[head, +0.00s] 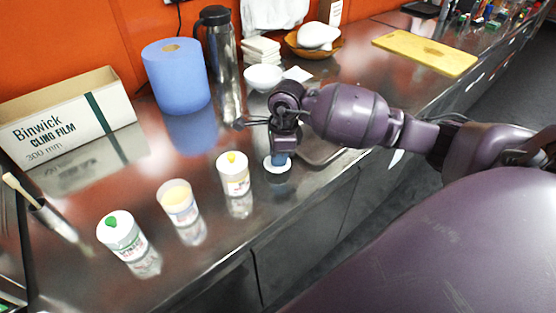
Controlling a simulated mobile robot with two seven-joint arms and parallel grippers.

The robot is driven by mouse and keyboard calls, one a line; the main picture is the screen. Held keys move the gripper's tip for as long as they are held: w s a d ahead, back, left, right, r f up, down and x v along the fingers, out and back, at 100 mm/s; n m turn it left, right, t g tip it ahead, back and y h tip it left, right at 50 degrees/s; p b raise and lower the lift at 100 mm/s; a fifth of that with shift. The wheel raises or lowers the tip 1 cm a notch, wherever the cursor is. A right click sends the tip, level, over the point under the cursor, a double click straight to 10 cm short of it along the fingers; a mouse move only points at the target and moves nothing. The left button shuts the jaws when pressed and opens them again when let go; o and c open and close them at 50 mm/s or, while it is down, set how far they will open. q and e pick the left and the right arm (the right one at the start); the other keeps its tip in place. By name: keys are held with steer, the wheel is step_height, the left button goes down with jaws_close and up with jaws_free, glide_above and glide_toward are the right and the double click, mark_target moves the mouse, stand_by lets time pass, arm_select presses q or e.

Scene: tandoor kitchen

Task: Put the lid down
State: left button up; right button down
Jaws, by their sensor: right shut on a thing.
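The lid (277,168) is a small white disc with a blue knob, near the counter's front edge. My right gripper (281,147) points down from above and is shut on the lid's knob. The lid is at or just above the counter; I cannot tell whether it touches. To its left, an open white tub (179,206) shows pale yellow contents and no lid. My left gripper is not in view.
A tub with a yellow-knobbed lid (234,178) stands just left of the lid, and a green-knobbed one (124,240) further left. Behind are a cling film box (70,125), blue roll (177,80), flask (222,60) and white bowl (263,79). A yellow board (425,53) lies far right.

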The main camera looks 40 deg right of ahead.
steer(key=shift+f, duration=1.05)
steer(key=shift+f, duration=0.1)
steer(key=c, duration=1.2)
jaws_free()
steer(key=shift+o, duration=0.9)
